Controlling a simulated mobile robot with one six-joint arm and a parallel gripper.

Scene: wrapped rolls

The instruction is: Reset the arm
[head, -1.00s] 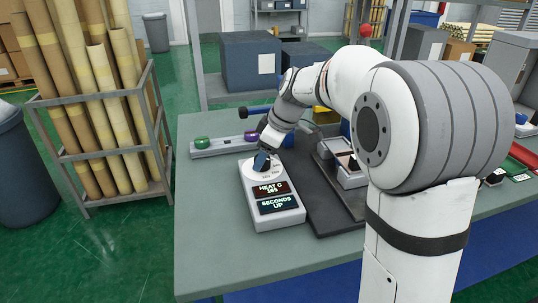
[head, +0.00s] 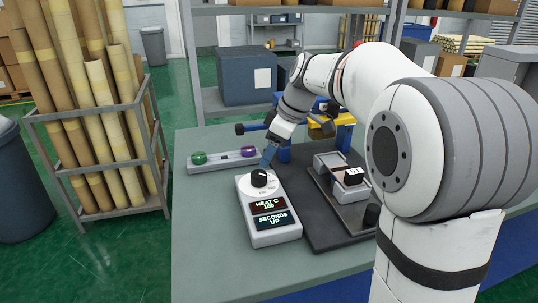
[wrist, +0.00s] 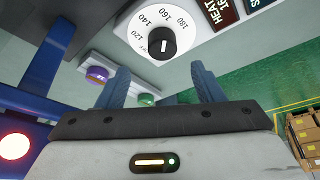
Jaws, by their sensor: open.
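My gripper (head: 268,156) is open and empty, just above and behind the black dial knob (head: 259,178) of the white control box (head: 275,237). The fingers are apart from the knob. In the wrist view my gripper (wrist: 163,76) shows two blue fingers spread apart with nothing between them. The knob (wrist: 162,44) sits beyond them on a white dial marked with numbers from 120 to 180. The box's displays (head: 269,205) read HEAT C, with a number that looks like 160, and SECONDS UP.
A grey strip with a green button (head: 199,158) and a purple button (head: 248,152) lies behind the box. A dark mat with a metal press-like device (head: 330,162) stands to the right. A blue and yellow stand (head: 343,135) is behind it. The table's left front (head: 205,230) is clear.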

